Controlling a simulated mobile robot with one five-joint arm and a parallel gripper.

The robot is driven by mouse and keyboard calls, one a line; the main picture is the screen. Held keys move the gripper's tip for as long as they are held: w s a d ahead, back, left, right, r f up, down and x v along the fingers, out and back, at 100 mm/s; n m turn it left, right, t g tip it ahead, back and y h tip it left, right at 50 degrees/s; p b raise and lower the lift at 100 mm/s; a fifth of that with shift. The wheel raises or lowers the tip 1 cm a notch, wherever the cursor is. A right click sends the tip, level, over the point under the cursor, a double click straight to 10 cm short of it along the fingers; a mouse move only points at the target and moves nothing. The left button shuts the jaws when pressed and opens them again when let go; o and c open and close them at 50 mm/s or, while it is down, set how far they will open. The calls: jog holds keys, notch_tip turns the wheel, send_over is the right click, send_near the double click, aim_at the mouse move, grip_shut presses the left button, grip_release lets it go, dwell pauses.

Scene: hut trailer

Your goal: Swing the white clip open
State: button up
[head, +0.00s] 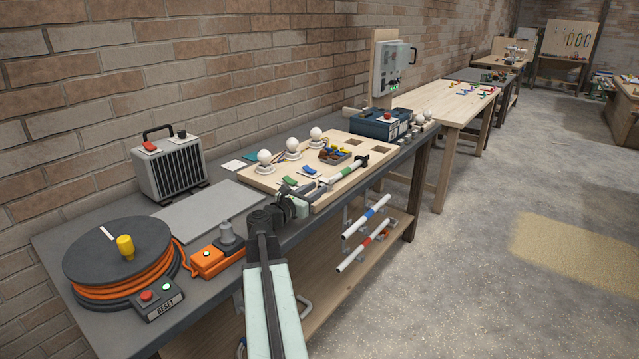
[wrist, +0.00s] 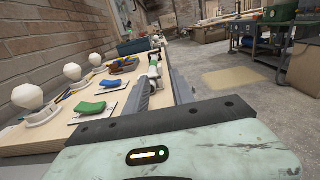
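I cannot pick out a white clip with certainty. A white tube with a green band and dark end (head: 348,168) lies at the front edge of the wooden board (head: 262,180); it also shows in the wrist view (wrist: 154,68), straight ahead. A narrow white strip (head: 121,231) lies on top of the dark cable reel (head: 95,248), behind my arm to the left. My gripper (head: 318,188) is low over the board's front edge, close to the near end of the tube. Whether it touches the tube or is open is unclear.
White round knobs (head: 264,156) and green and blue rockers (head: 289,181) stand left of my gripper. Blue-banded (head: 366,216) and red-banded tubes (head: 362,246) hang on the bench's front. A blue toolbox (head: 381,124) stands beyond the board. The floor at right is clear.

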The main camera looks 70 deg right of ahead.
aim_at(330, 180)
jog(key=x, duration=0.7)
jog(key=shift+d, duration=0.4)
grip_shut()
